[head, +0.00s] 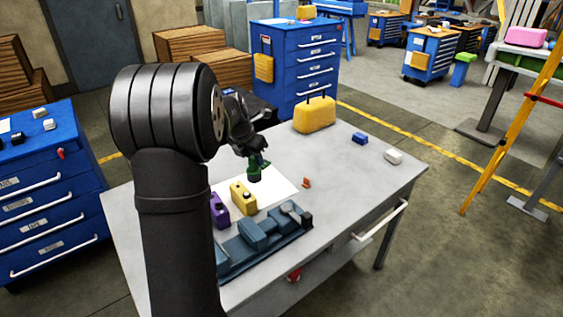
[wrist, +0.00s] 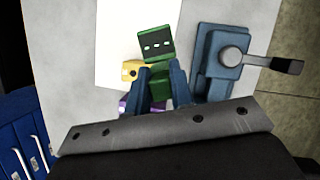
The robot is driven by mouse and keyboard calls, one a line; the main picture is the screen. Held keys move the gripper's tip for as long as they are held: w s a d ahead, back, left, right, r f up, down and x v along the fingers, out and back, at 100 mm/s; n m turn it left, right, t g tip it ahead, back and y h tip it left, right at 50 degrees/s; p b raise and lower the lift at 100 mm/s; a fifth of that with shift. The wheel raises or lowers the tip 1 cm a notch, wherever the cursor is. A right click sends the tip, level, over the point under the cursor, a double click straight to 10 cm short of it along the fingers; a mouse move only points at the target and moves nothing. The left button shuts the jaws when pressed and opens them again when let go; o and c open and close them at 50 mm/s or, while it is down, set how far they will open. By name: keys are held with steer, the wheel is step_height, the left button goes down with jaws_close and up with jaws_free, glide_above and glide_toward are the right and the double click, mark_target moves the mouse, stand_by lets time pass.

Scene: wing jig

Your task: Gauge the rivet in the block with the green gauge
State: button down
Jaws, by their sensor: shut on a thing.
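My gripper (head: 256,161) is shut on the green gauge (head: 254,173) and holds it above the white sheet on the table. In the wrist view the green gauge (wrist: 157,46) stands out past the two fingers (wrist: 160,88), with pale marks on its dark face. The yellow gauge (head: 243,198) and purple gauge (head: 219,211) stand in front of it on the sheet's near side. The blue-grey jig (head: 262,247), with blocks and a round-topped clamp, lies nearer the camera. In the wrist view the jig (wrist: 213,75) is right of my gripper. I cannot make out the rivet.
A small orange piece (head: 306,183) lies right of the sheet. A yellow case (head: 314,115), a blue box (head: 360,138) and a white box (head: 393,156) stand toward the back and right.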

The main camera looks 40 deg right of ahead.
steer(key=shift+w+a+r+n, duration=0.15)
steer(key=shift+w+a, duration=0.15)
steer(key=shift+a, duration=0.35)
steer(key=shift+w+a+r+n, duration=0.15)
steer(key=shift+w+a, duration=0.15)
steer(key=shift+a, duration=0.3)
steer(key=shift+a+f, duration=0.1)
steer(key=shift+f, duration=2.45)
steer(key=shift+f, duration=0.15)
steer(key=shift+f, duration=1.3)
steer(key=shift+f, duration=0.1)
steer(key=c, duration=1.2)
jaws_free()
steer(key=v, duration=1.7)
steer(key=shift+s+r, duration=0.3)
